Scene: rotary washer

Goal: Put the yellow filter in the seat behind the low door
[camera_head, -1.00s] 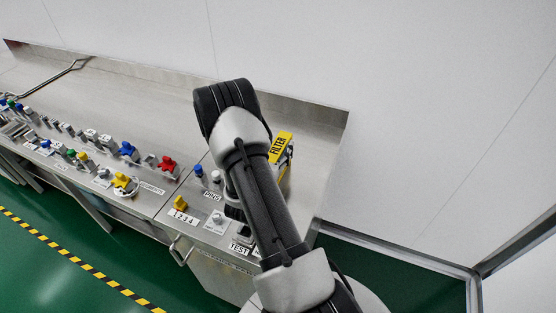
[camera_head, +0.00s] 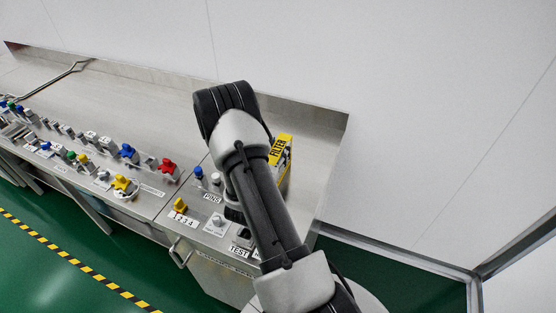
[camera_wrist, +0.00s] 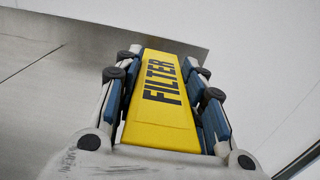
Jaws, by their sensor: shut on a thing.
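The yellow filter (camera_wrist: 160,95) is a block with "FILTER" in black letters on its face. In the wrist view my gripper (camera_wrist: 158,72) is shut on it, with a blue-padded finger along each side. In the head view the filter (camera_head: 281,150) shows to the right of my arm, over the right end of the steel bench. My gripper is mostly hidden behind my arm there. Whether the filter touches the bench cannot be told. The low door and its seat cannot be made out; a front panel with a handle (camera_head: 181,252) shows below the bench top, left of my arm.
The steel bench (camera_head: 140,100) carries several coloured knobs and fittings along its front, among them a red one (camera_head: 168,166) and a yellow one (camera_head: 180,205). Labels read "PINS" and "TEST". A white wall stands behind. The green floor in front is clear.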

